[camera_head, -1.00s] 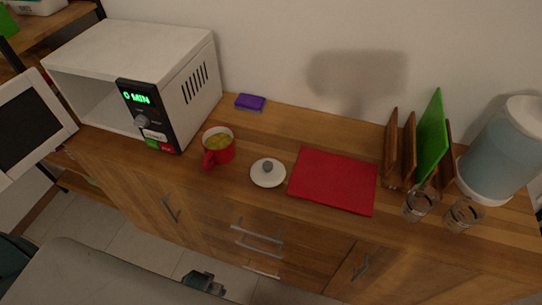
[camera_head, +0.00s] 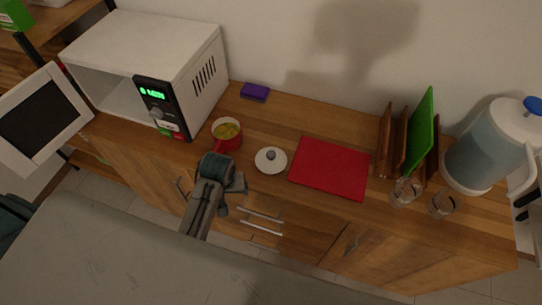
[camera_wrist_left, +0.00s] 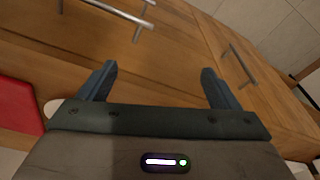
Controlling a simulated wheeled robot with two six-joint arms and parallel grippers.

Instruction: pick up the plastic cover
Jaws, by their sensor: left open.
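The plastic cover (camera_head: 271,161) appears to be the round white lid with a grey knob, lying on the wooden counter between the red mug and the red board. In the left wrist view, a sliver of a white edge (camera_wrist_left: 50,107) shows beside my gripper body, probably the cover, mostly hidden. My left gripper (camera_head: 232,193) is in front of the counter, left of and nearer than the cover, apart from it. In the left wrist view its two fingers (camera_wrist_left: 158,82) are spread and empty, facing cabinet fronts and handles. My right gripper is not in view.
A red mug (camera_head: 227,135) with yellow contents stands close left of the cover. A red board (camera_head: 330,167) lies to its right. A white microwave (camera_head: 190,60) with its door open, a purple sponge (camera_head: 255,91), two glasses (camera_head: 405,192) and a water jug (camera_head: 490,150) also occupy the counter.

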